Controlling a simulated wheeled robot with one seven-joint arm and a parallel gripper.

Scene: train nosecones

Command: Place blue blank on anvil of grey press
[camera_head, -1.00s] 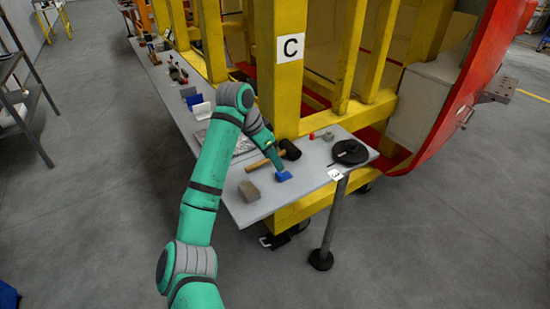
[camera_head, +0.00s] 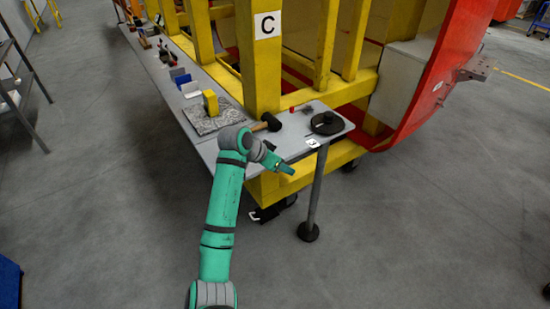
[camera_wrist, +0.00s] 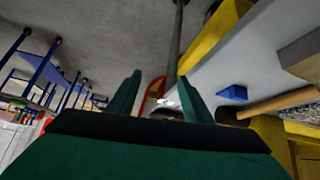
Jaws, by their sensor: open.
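The blue blank (camera_wrist: 232,93) lies on the grey bench top in the wrist view, to the right of my gripper (camera_wrist: 162,92) and clear of it. My gripper's two green fingers stand apart with nothing between them. In the head view my gripper (camera_head: 284,168) is out past the bench's front edge, near its right end. The blue blank is hidden behind my arm there. I cannot make out a grey press or its anvil in either view.
On the bench (camera_head: 291,146) are a mallet (camera_head: 266,123), a black round part (camera_head: 327,122) and a yellow block (camera_head: 211,102) on a patterned plate. A beige block (camera_wrist: 303,55) shows in the wrist view. A yellow frame (camera_head: 258,85) rises behind.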

